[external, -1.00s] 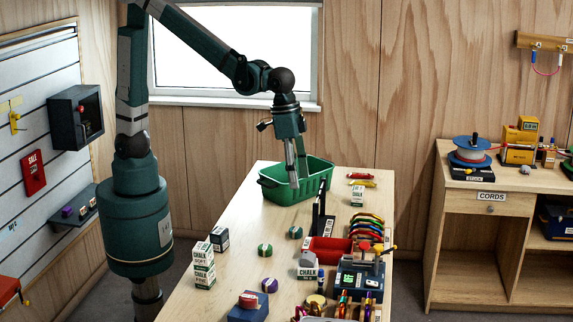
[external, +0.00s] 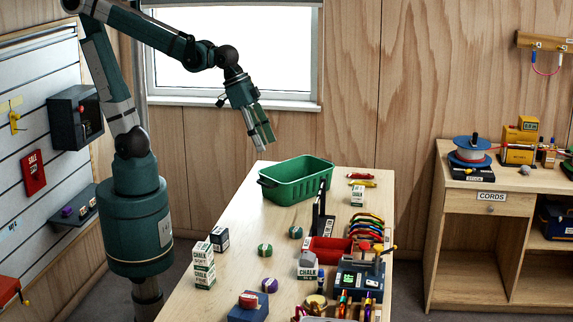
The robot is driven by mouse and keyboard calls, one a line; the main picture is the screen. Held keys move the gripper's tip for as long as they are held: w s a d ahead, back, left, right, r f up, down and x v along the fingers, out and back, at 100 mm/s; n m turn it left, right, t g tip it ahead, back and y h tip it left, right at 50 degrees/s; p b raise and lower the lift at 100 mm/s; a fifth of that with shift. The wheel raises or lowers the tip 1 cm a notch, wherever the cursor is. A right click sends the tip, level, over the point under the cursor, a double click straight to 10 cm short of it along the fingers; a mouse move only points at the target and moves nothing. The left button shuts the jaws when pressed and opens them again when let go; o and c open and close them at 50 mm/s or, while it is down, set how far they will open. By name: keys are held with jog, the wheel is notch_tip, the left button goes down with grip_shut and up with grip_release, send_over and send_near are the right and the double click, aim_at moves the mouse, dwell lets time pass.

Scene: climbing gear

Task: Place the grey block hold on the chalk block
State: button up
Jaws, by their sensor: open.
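A grey block (external: 307,259), which looks like the grey block hold, rests on top of a white and dark block labelled CHALK (external: 308,273) near the middle of the table. They look touching, with the grey piece above the label; fine contact is too small to tell. My gripper (external: 264,143) is open and empty. It hangs in the air above and left of the green bin, well apart from both blocks.
A green bin (external: 270,185) stands at the table's far end. A red tray (external: 322,251), a black upright stand (external: 318,222) and colored carabiners (external: 368,228) are close to the grey block.

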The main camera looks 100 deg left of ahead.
jog(key=s+a+f+t, duration=0.1)
jog(key=s+a+t, duration=0.1)
jog(key=s+a, duration=0.4)
jog(key=shift+s+a+f+y, duration=0.2)
jog(key=shift+s+f+y, duration=0.1)
jog(key=shift+s, duration=2.25)
